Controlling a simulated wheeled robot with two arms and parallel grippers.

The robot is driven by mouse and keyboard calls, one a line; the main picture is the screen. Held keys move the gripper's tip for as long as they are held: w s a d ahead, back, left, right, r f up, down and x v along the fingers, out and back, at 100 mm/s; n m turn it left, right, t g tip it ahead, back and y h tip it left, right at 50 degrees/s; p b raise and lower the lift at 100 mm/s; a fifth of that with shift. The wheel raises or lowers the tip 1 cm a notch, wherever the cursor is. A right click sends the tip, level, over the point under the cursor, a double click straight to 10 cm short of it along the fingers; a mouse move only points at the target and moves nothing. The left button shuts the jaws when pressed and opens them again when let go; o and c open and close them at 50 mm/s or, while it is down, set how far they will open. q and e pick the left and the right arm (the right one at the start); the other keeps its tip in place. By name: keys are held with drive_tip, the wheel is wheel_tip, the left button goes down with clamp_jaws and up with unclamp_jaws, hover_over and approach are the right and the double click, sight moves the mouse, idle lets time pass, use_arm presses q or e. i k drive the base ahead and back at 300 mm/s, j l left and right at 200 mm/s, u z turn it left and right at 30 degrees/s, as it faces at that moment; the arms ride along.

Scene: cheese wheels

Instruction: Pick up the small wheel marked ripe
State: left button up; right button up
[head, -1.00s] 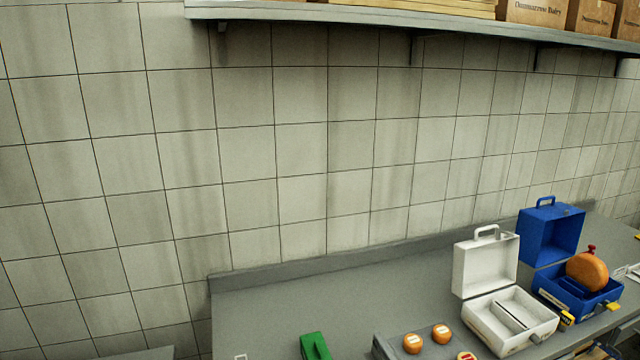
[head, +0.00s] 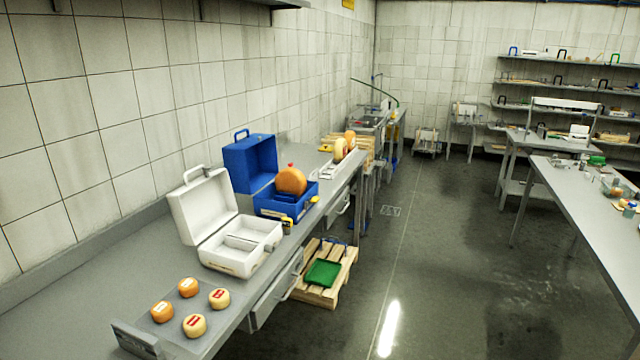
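Several small cheese wheels sit on a grey tray (head: 190,305) at the near left of the bench. Two are orange with pale labels: a far orange wheel (head: 188,287) and a left orange wheel (head: 162,311). Two are paler with red labels: a right pale wheel (head: 220,298) and a near pale wheel (head: 194,325). The label words are too small to read, so I cannot tell which says ripe. Neither of my grippers is in view.
Behind the tray stand an open white case (head: 205,218) and an open blue case (head: 252,165) holding a large orange wheel (head: 291,181). A pallet with a green tray (head: 323,273) lies on the floor. The aisle floor (head: 430,260) is clear; another table (head: 570,185) stands right.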

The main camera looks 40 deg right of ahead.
sight(289, 180)
drive_tip(key=z, duration=1.05)
